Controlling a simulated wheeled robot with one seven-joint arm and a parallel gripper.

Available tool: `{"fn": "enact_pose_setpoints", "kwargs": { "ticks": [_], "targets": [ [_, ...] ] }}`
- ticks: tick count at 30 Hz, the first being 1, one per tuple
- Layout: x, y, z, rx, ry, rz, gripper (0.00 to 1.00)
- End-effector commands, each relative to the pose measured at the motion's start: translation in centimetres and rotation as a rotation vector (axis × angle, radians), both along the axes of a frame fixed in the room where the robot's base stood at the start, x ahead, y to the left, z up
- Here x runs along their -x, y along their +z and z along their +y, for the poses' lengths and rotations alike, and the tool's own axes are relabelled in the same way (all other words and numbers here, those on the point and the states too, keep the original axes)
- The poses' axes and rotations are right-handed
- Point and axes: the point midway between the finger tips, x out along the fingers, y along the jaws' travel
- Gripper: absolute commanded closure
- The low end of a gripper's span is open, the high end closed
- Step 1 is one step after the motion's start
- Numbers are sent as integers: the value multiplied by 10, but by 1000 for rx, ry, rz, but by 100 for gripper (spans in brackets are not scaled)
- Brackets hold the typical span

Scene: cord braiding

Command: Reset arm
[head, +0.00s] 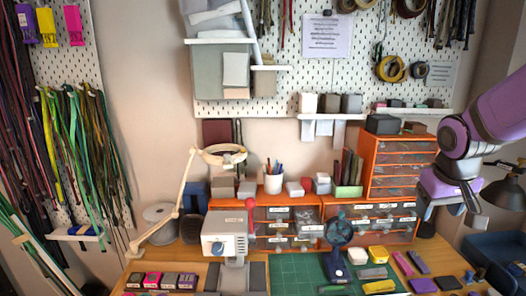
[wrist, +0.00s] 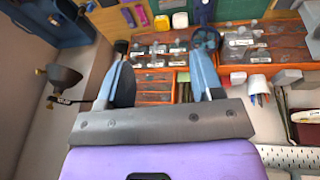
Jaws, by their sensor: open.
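My gripper (head: 448,213) hangs at the right of the head view, in the air in front of the orange drawer units and above the bench. In the wrist view my gripper (wrist: 163,78) shows two blue-grey fingers set wide apart with nothing between them. The fingers are open and touch nothing that I can see. My purple arm reaches in from the right edge of the head view.
A bench holds a green cutting mat (head: 300,270), a small blue fan (head: 338,238), a white machine (head: 225,235) and several small blocks. Orange drawers (head: 400,165) stand behind. A black lamp (head: 505,193) is close right of my gripper. Cords (head: 75,150) hang at left.

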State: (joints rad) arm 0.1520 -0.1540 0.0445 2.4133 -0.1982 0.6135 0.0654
Motion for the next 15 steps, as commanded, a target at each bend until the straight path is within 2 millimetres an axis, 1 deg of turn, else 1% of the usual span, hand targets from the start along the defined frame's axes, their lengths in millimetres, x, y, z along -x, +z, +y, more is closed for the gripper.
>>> {"fn": "enact_pose_setpoints", "kwargs": {
  "ticks": [1,6,8,12,15],
  "targets": [
    [10,13,5,-2,3,-23,40],
    [46,46,22,-26,6,-70,40],
    [59,56,27,-35,9,-87,40],
    [92,75,39,-65,20,-127,40],
    [115,85,47,-87,31,-152,40]
  ]
}}
